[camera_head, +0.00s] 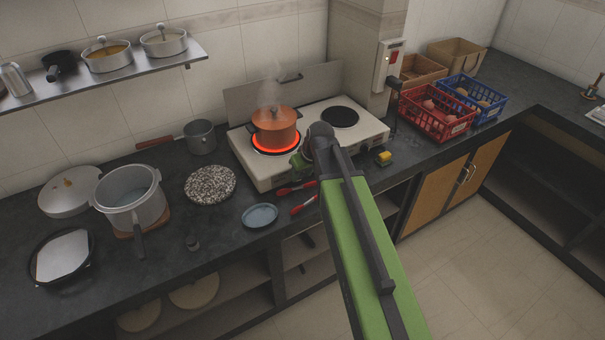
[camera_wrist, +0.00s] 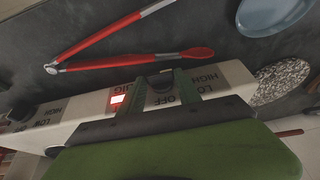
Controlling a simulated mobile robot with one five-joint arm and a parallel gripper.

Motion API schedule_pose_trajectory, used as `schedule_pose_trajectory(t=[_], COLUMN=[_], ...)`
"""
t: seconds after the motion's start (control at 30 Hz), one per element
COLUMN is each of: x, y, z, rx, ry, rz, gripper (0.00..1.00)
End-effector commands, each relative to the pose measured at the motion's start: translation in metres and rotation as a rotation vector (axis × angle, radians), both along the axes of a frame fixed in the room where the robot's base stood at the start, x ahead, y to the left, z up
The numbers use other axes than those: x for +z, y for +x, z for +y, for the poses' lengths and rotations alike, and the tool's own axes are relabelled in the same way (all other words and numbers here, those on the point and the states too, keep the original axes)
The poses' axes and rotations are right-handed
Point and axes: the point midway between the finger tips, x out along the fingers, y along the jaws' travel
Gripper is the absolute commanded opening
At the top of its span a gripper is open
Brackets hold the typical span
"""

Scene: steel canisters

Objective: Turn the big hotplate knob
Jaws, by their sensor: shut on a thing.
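The white two-plate hotplate (camera_head: 370,129) stands on the dark counter. Its left plate (camera_head: 276,145) glows red under a steaming orange pot (camera_head: 274,125); its right plate (camera_head: 340,117) is dark. In the wrist view, the control panel (camera_wrist: 85,108) shows upside down with OFF, LO and HIGH markings and a lit red lamp (camera_wrist: 118,99). My gripper (camera_wrist: 160,86) has its green fingers on either side of a black knob (camera_wrist: 160,80) and is shut on it. My gripper (camera_head: 303,158) is at the hotplate's front in the head view, where my arm hides the knob.
A blue plate (camera_head: 260,215), a speckled round board (camera_head: 210,184) and a large pot (camera_head: 132,200) are to the left. A yellow sponge (camera_head: 383,157) and red crate (camera_head: 435,112) are to the right.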

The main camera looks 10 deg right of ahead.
Motion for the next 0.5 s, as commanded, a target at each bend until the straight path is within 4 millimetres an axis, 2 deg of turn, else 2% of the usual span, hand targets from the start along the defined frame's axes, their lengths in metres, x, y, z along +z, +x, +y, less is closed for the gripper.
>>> schedule_pose_trajectory(t=[0.27, 0.5], x=[-0.0025, -0.0069], y=[0.0029, 0.0053], z=[-0.0061, -0.0113], rx=[-0.006, -0.006], ry=[0.127, 0.320], rz=[0.044, 0.105], gripper=[0.00, 0.00])
